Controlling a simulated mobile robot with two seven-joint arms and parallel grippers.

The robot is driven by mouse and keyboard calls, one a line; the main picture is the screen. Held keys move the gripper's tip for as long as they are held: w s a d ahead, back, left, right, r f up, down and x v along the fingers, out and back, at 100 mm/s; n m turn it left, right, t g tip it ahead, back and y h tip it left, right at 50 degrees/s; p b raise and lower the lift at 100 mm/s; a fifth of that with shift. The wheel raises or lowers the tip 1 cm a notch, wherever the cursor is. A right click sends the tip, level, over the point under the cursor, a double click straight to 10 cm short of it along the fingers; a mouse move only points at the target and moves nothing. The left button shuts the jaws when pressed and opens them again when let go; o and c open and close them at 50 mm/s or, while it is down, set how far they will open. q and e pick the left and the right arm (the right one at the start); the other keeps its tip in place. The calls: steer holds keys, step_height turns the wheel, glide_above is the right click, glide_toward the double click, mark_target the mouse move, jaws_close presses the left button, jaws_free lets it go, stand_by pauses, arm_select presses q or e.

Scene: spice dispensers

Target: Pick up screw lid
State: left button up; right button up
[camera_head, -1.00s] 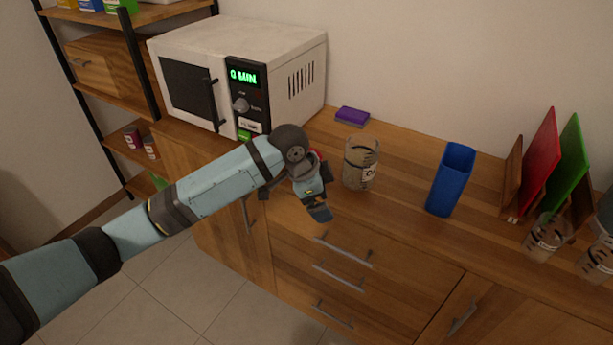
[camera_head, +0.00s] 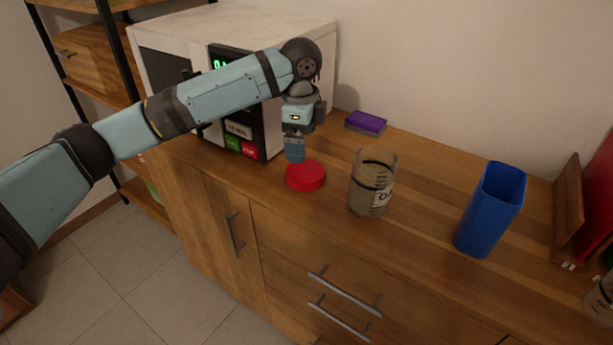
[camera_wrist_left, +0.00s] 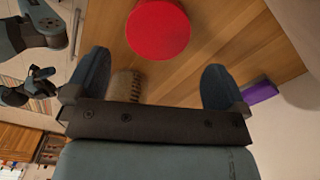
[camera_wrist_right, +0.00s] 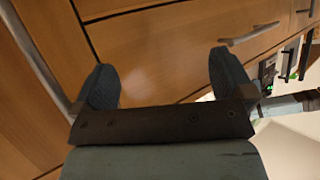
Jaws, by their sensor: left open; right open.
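The screw lid (camera_head: 306,177) is a round red disc lying on the wooden counter in front of the microwave. It also shows in the left wrist view (camera_wrist_left: 158,29), beyond the fingertips and roughly between their lines. My left gripper (camera_head: 295,152) is open and empty, just above and behind the lid, fingers pointing down. Both its fingers show in the left wrist view (camera_wrist_left: 155,82). An open glass jar (camera_head: 373,184) with a label and brownish contents stands upright right of the lid. My right gripper (camera_wrist_right: 165,78) is open and empty, facing wooden cabinet fronts; it is outside the head view.
The microwave (camera_head: 262,100) stands close behind and left of the lid. A purple sponge (camera_head: 366,122) lies at the back, and a blue container (camera_head: 490,210) stands right of the jar. Counter between jar and blue container is clear. Drawer handles (camera_head: 345,291) stick out below.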

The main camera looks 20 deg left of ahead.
mark_target(303, 170)
arm_select(q)
step_height(303, 170, down, 3)
steer(key=shift+f, duration=0.15)
steer(key=shift+f+b, duration=0.4)
steer(key=shift+f, duration=0.1)
step_height(303, 170, down, 4)
steer(key=shift+d+f+b, duration=0.1)
steer(key=shift+f+b, duration=0.15)
steer(key=shift+b, duration=0.75)
steer(key=shift+f, duration=0.25)
arm_select(e)
step_height(303, 170, up, 5)
steer(key=w+a+t+y, duration=0.1)
steer(key=w+a+t, duration=0.1)
steer(key=shift+a+t+y, duration=0.35)
steer(key=shift+t+y, duration=0.05)
arm_select(q)
steer(key=shift+c, duration=0.2)
arm_select(e)
steer(key=shift+w, duration=0.1)
arm_select(q)
steer(key=c, duration=0.6)
steer(key=shift+r, duration=0.1)
